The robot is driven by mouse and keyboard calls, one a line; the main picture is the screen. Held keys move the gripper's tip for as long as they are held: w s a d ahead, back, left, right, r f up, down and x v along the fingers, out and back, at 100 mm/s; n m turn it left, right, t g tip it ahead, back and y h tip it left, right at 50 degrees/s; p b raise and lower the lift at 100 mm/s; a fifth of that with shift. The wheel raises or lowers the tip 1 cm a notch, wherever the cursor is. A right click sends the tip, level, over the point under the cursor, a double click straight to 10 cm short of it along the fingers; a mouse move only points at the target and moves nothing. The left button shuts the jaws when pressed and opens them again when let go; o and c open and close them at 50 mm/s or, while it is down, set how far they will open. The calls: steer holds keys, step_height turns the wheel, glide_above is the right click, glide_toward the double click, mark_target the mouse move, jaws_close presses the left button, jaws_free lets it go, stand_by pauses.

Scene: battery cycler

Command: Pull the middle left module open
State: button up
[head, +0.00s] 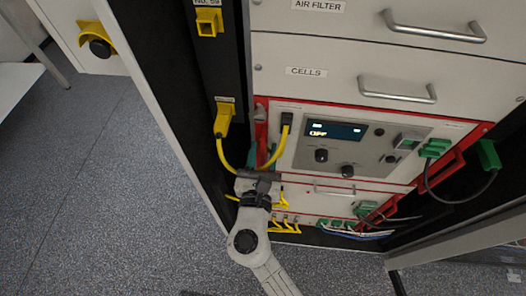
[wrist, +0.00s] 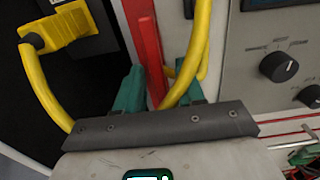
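The module (head: 395,165) with the "OFF" display (head: 336,131) and red edging sits in the rack below the "CELLS" drawer, apparently closed. Its left red handle (head: 261,122) stands upright beside a yellow cable. In the wrist view the red handle (wrist: 146,45) runs down between my green fingertips. My gripper (head: 261,158) is at the handle's lower end, and it also shows in the wrist view (wrist: 158,90). Its fingers are apart, with a gap between the handle and the right finger. The handle is close to the left finger; I cannot tell if they touch.
A yellow cable (wrist: 199,50) passes in front of my right finger, and a yellow plug (head: 223,118) sits on the black panel to the left. The "CELLS" drawer (head: 400,92) is above. Green connectors (head: 434,148) with cables are at right. Grey floor (head: 90,180) is open at left.

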steer(key=shift+c, duration=0.3)
jaws_close()
steer(key=shift+s, duration=0.1)
